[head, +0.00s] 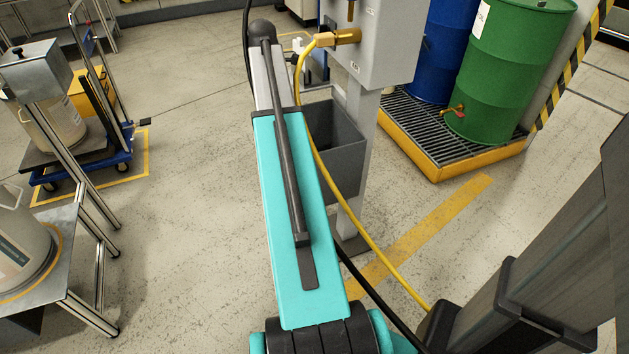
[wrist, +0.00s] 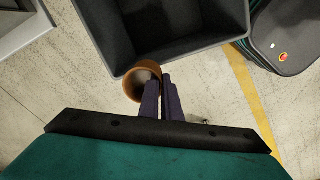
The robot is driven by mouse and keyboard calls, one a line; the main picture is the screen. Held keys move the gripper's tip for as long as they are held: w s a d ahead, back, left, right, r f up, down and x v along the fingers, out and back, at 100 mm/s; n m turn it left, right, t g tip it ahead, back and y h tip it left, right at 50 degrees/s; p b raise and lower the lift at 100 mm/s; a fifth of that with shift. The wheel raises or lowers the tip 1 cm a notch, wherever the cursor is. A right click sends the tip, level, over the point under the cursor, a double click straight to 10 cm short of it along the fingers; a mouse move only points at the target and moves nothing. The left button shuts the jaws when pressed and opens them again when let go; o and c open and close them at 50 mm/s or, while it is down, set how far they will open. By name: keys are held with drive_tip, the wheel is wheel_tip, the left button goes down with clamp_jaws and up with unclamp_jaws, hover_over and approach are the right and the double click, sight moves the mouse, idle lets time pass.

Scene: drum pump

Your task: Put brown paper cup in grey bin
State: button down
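The brown paper cup (wrist: 132,82) shows in the wrist view with its round opening toward the camera. My gripper (wrist: 163,82) has its two dark fingers close together at the cup's right side. One finger covers part of the opening, and the cup's wall appears pinched between them. The grey bin (wrist: 187,51) is just beyond the fingertips, with its near rim close to the cup. In the head view the grey bin (head: 345,153) is partly behind my arm; the gripper and cup are hidden there.
In the head view, a grey cabinet on a post (head: 372,45) stands by the bin, with a yellow hose (head: 345,212) hanging down. A green drum (head: 510,70) and a blue drum (head: 445,45) stand on a yellow spill pallet (head: 455,166). A steel table (head: 55,255) is left.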

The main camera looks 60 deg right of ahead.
drive_tip(key=s+d+f, duration=0.3)
drive_tip(key=s+f, duration=0.2)
drive_tip(key=f, duration=0.3)
drive_tip(key=s+d+f+m+b, duration=0.1)
drive_tip(key=s+d+f, duration=0.2)
drive_tip(key=s+f, duration=0.3)
wheel_tip(320, 180, down, 3)
drive_tip(key=shift+s+d+r, duration=0.15)
drive_tip(key=shift+s+d, duration=0.05)
drive_tip(key=shift+f+b, duration=0.75)
drive_tip(key=shift+f, duration=2.35)
drive_tip(key=shift+f, duration=0.1)
drive_tip(key=shift+f+b, duration=0.3)
drive_tip(key=shift+f, duration=1.45)
drive_tip(key=shift+f, duration=0.15)
